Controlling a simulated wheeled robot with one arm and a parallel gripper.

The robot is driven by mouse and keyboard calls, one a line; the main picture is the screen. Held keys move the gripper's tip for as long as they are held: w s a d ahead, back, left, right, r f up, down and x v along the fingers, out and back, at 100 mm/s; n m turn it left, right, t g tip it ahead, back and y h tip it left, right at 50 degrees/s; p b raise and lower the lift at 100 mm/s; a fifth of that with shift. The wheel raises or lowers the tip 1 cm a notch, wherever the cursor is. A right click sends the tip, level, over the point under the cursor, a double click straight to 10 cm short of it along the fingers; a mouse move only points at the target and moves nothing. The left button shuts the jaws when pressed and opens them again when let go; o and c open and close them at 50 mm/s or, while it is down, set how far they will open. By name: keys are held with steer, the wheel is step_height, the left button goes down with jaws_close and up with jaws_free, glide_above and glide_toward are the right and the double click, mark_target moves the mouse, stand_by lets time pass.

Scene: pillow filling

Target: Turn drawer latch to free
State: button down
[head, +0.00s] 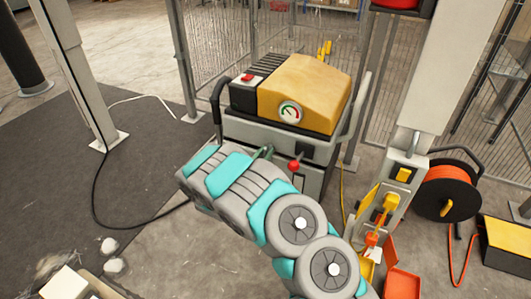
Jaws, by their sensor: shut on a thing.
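A machine (245,128) with a yellow hood (305,90) and a round gauge stands in the middle of the head view. A lever with a red ball knob (293,166), which may be the drawer latch, sticks out from its dark front. A curved dark green piece (263,152) shows left of the knob, just above my arm; I cannot tell what it belongs to. My grey and teal arm crosses in front of the machine's lower left part and hides it. I cannot make out my gripper; it seems hidden behind the arm. The drawer itself is not clear.
An orange cable reel (449,190) and a yellow-black box (508,245) stand at the right. A grey post (402,190) with yellow and orange fittings stands near orange bins (402,284). White lumps (112,265) lie at lower left. Mesh fencing is behind. Dark floor matting lies open at left.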

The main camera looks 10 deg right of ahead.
steer(key=n, duration=0.3)
steer(key=shift+a, duration=0.1)
steer(key=n+b, duration=0.1)
steer(key=n, duration=0.4)
steer(key=shift+w+n, duration=0.1)
steer(key=shift+n, duration=0.2)
steer(key=n, duration=0.4)
steer(key=shift+a+f+n, duration=0.1)
steer(key=shift+n, duration=0.2)
steer(key=n, duration=0.4)
steer(key=shift+a+f+b, duration=0.1)
steer(key=shift+b, duration=0.2)
steer(key=shift+n, duration=0.3)
steer(key=shift+w, duration=0.1)
steer(key=c, duration=0.8)
jaws_free()
